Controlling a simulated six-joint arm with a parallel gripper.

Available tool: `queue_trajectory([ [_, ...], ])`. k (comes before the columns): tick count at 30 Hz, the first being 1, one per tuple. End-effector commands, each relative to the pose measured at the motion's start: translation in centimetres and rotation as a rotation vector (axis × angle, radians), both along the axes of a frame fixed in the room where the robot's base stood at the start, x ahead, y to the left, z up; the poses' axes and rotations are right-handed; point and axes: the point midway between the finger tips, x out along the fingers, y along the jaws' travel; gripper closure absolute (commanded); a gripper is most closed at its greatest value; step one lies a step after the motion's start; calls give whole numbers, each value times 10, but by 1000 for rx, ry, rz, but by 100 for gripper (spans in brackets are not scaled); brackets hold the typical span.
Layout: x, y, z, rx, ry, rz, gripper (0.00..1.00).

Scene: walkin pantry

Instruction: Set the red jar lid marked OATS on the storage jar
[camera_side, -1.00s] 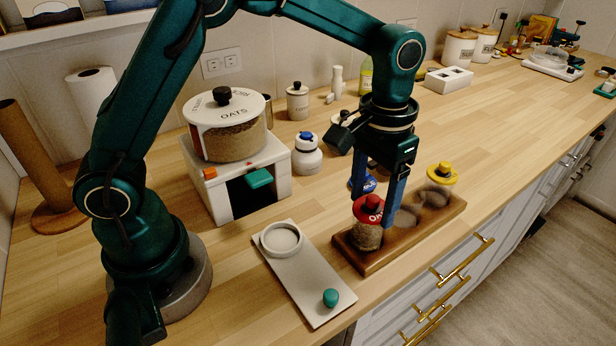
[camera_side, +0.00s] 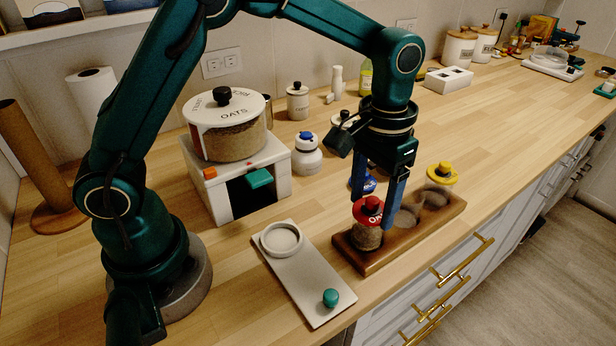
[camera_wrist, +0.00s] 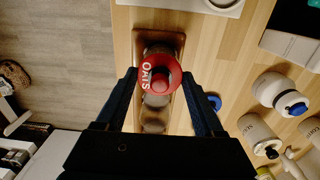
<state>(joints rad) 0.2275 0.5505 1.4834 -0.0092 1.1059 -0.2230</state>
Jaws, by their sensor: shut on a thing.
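The red jar lid (camera_side: 366,214) with white lettering and a round knob is between the fingers of my gripper (camera_side: 375,210), which is shut on it. In the wrist view, the lid (camera_wrist: 160,74) shows from above with OATS readable, between the two fingertips (camera_wrist: 158,80). The storage jar (camera_side: 367,237), clear with grainy brown contents, stands at the near end of a wooden rack (camera_side: 378,262). The lid is right over the jar's mouth. I cannot tell whether it sits fully on the rim, and the lid hides the mouth.
A yellow lid (camera_side: 441,175) is at the rack's far end. A blue lid (camera_side: 369,185) lies behind the rack, partly hidden by a finger. A pale tray (camera_side: 298,285) with a ring and green knob lies left. A white appliance (camera_side: 212,184) and white bottle (camera_side: 307,160) stand behind.

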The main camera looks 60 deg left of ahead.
Motion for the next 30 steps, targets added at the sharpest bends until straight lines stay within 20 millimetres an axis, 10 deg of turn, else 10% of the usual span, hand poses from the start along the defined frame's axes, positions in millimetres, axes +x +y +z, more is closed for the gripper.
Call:
queue_trajectory([
  [12,0,0,-7,0,2,0,82],
  [13,0,0,-6,0,1,0,19],
  [15,0,0,-6,0,1,0,0],
  [30,1,0,1,-1,-3,0,0],
])
